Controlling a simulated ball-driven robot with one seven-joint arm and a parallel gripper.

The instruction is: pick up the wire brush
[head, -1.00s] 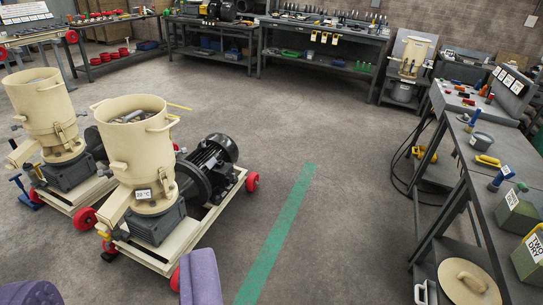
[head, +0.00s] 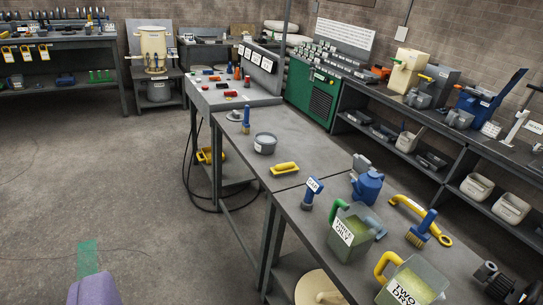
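Several brush-like tools lie on the long grey bench (head: 320,150) at the right, and I cannot tell for sure which is the wire brush. A smaller blue-handled brush (head: 246,122) stands farther back. A low yellow-handled tool (head: 285,168) lies near the bench's left edge; its underside is hidden. Of my gripper, one purple finger (head: 95,290) shows at the bottom left, over the floor and well apart from the bench. Nothing is beside it; the other finger is out of frame.
Labelled jugs, THREE OILY (head: 350,235) and TWO DRY (head: 410,285), stand on the near bench with a blue can (head: 368,183), a yellow wrench-like tool (head: 420,215) and a grey pot (head: 264,143). A dark cable hangs at the bench's left side. The left floor is clear.

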